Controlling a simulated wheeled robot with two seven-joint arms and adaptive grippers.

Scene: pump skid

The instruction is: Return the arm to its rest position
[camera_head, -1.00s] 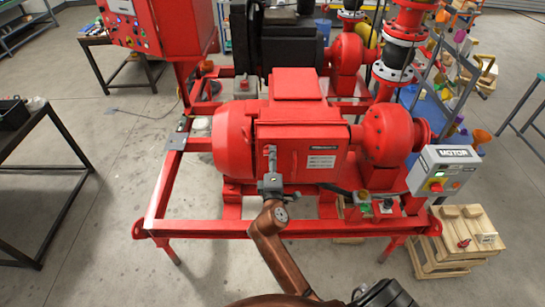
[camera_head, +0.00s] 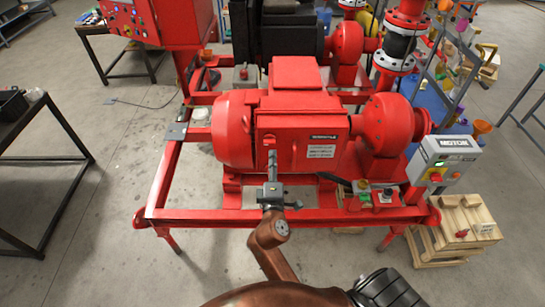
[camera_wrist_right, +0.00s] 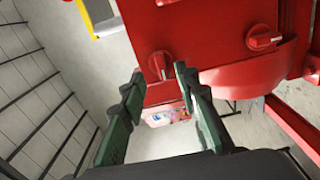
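My right gripper (camera_head: 271,165) shows in the head view in front of the red motor housing (camera_head: 300,148) of the pump skid. Its copper-coloured arm (camera_head: 270,238) comes up from the bottom edge over the front rail. In the right wrist view the two dark green fingers (camera_wrist_right: 160,72) stand apart with nothing held between them. A red knob (camera_wrist_right: 160,65) on a red surface lies beyond the fingertips, in line with the gap. I cannot tell how far it is from the fingers. My left gripper is in neither view.
The skid's red front rail (camera_head: 330,217) runs under my right arm. A grey motor switch box (camera_head: 445,163) stands at the right, above a wooden crate (camera_head: 465,230). A dark table (camera_head: 35,120) stands at the left. Floor between table and skid is clear.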

